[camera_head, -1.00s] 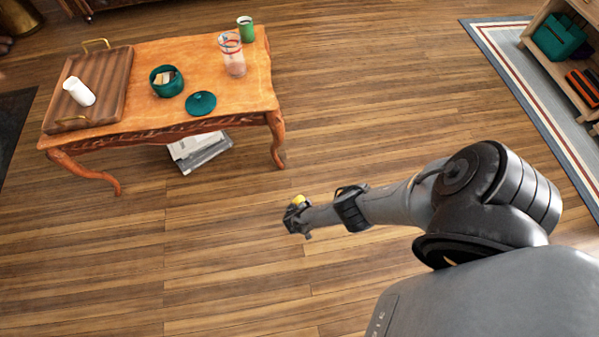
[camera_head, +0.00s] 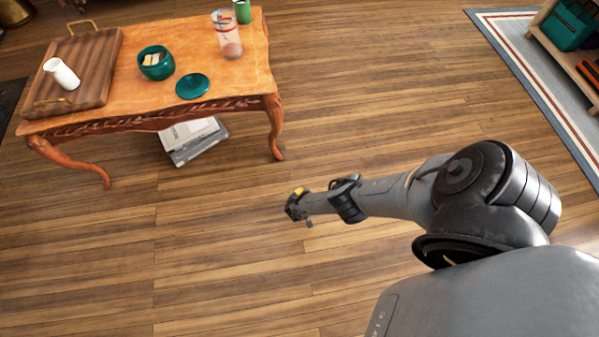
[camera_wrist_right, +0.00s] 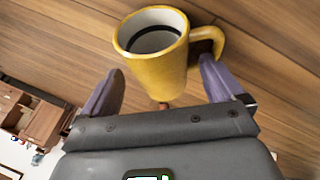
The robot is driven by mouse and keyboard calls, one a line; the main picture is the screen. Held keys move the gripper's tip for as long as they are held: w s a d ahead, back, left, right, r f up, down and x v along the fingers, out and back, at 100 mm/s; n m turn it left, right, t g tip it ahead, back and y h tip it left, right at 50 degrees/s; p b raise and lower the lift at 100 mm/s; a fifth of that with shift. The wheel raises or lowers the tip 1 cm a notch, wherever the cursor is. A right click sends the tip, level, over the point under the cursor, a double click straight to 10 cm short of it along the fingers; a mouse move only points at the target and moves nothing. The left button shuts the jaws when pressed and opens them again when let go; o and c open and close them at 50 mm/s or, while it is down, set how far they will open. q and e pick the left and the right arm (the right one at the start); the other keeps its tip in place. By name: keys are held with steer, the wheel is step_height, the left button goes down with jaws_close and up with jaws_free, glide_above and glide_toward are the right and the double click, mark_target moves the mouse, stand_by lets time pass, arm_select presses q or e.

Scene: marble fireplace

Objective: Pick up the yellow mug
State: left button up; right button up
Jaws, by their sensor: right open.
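The yellow mug (camera_wrist_right: 160,65) shows in the right wrist view, its grey-white inside facing the camera and its handle at the right. It lies between and beyond the two purple fingers of my right gripper (camera_wrist_right: 160,95), which are apart. I cannot tell whether the fingers touch it. In the head view a small yellow patch (camera_head: 299,191) shows at the tip of my right gripper (camera_head: 296,208), over the wooden floor. My left gripper is not in view.
A wooden table (camera_head: 250,80) at the upper left holds a striped tray (camera_head: 95,70), a white cup (camera_head: 61,74), a green bowl (camera_head: 156,62), a green lid (camera_head: 192,86) and a glass jar (camera_head: 228,35). A shelf (camera_head: 560,60) stands upper right. The middle floor is clear.

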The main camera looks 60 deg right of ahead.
steer(key=shift+w+d+f, duration=0.1)
steer(key=shift+d+f, duration=0.1)
steer(key=shift+f, duration=0.15)
steer(key=shift+c, duration=0.3)
steer(key=c, duration=1.4)
steer(key=shift+r, duration=0.1)
